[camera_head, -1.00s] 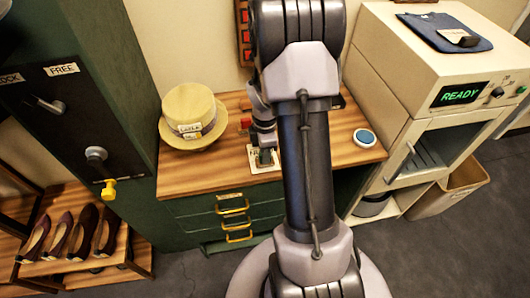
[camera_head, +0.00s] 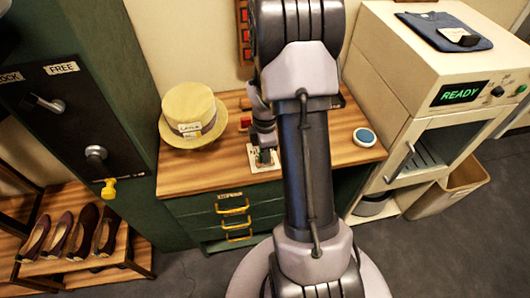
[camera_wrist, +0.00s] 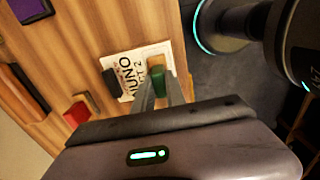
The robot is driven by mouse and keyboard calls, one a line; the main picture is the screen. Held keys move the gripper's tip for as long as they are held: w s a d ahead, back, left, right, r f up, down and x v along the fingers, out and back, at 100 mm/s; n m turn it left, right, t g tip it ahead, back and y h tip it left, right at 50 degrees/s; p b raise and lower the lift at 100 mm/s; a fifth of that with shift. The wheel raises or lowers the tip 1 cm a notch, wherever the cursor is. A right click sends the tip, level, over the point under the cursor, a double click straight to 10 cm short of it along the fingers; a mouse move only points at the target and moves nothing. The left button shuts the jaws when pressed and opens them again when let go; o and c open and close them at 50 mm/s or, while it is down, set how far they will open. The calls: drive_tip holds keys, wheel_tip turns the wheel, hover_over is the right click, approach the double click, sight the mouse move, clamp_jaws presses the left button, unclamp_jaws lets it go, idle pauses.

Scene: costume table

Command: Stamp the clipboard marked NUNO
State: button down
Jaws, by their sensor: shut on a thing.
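The clipboard marked NUNO (camera_wrist: 130,68) lies on the wooden counter, a white sheet with black lettering and a dark clip (camera_wrist: 110,82) at one end. It also shows small in the head view (camera_head: 253,158), partly hidden by my gripper. My gripper (camera_wrist: 161,92) is shut on a green-handled stamp (camera_wrist: 155,86), seen over the right part of the sheet in the wrist view. The stamp's lower face is hidden, and I cannot tell if it touches the paper. In the head view my gripper (camera_head: 265,156) is low over the clipboard.
A red block (camera_wrist: 75,114) and a purple pad (camera_wrist: 30,8) lie on the counter nearby. A straw hat (camera_head: 190,112) stands at the left, and a round blue-topped item (camera_head: 365,137) at the right. A machine reading READY (camera_head: 460,94) stands beyond the counter's right end.

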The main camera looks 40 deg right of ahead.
wheel_tip(320, 180, up, 7)
drive_tip(key=p, duration=0.6)
drive_tip(key=shift+r, duration=0.1)
drive_tip(key=shift+s, duration=0.1)
idle(0.5)
